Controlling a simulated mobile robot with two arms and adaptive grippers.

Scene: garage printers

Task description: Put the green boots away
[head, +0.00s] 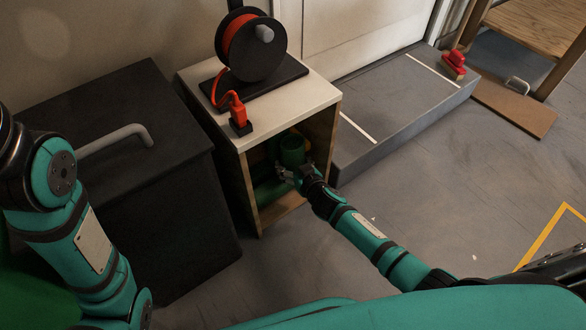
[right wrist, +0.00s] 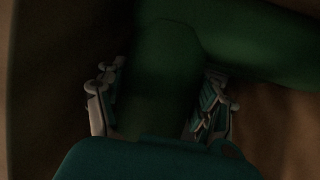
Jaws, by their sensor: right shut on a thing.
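Green boots show inside the open-fronted cabinet (head: 247,190). One green boot part (head: 291,150) stands upright towards the back. Another green part (head: 268,191) lies lower left on the cabinet floor. I cannot tell whether these are two boots or one. My right gripper (head: 286,173) reaches into the cabinet and is shut on a green boot. In the right wrist view the boot (right wrist: 160,75) sits between the two fingers (right wrist: 160,110). A second green shape (right wrist: 262,48) crosses at the upper right. My left gripper is out of the picture.
A red cable reel (head: 250,45) and an orange plug (head: 238,110) stand on the cabinet's top. A grey step (head: 390,110) is to the right. The floor (head: 440,180) in front is mostly clear.

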